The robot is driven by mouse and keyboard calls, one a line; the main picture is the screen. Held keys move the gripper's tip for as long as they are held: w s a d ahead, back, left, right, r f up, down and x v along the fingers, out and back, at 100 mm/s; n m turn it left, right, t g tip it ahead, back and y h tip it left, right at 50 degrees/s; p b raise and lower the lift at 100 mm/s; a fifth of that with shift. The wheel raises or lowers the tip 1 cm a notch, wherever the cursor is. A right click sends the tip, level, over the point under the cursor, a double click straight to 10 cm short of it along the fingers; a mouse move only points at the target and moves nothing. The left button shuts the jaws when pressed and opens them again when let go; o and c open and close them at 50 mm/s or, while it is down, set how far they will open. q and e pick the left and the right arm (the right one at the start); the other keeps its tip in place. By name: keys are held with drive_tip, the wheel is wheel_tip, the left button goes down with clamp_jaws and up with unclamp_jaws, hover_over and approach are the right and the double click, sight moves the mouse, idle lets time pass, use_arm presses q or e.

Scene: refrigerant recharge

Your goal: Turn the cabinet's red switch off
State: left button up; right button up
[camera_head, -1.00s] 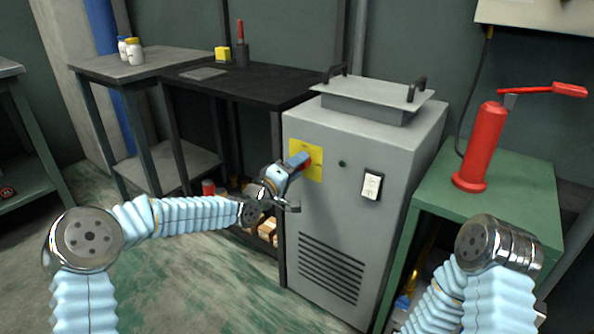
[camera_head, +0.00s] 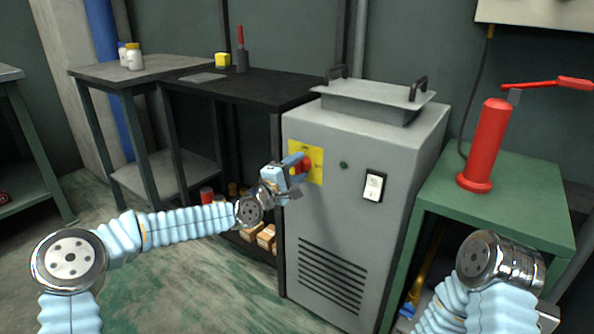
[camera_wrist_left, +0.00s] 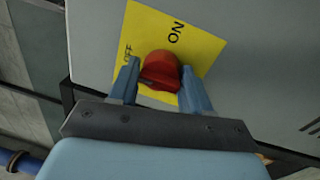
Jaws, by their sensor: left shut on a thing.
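The grey cabinet (camera_head: 335,215) stands at the centre of the head view. Its red switch (camera_head: 306,162) sits on a yellow plate (camera_head: 318,172) on the front face. In the left wrist view the red switch (camera_wrist_left: 160,70) lies between the fingers, and the yellow plate (camera_wrist_left: 205,50) shows the words ON and OFF. My left gripper (camera_head: 297,167) is at the switch, and its two fingers (camera_wrist_left: 160,85) are shut on the knob from both sides. Part of the knob is hidden by the fingers in the head view. My right gripper is out of view; only its arm shows.
A white rocker switch (camera_head: 374,187) and a small green button (camera_head: 344,165) are on the same cabinet face. A green table (camera_head: 520,205) with a red pump (camera_head: 484,145) stands at right. A black table (camera_head: 270,88) stands behind at left.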

use_arm(q)
drive_tip(key=shift+f, duration=0.35)
drive_tip(key=o, duration=0.8)
drive_tip(key=shift+o, duration=1)
drive_tip(key=shift+r, duration=0.15)
drive_tip(key=v, duration=1.3)
drive_tip(key=shift+s+a, duration=0.25)
drive_tip(key=shift+s, duration=0.05)
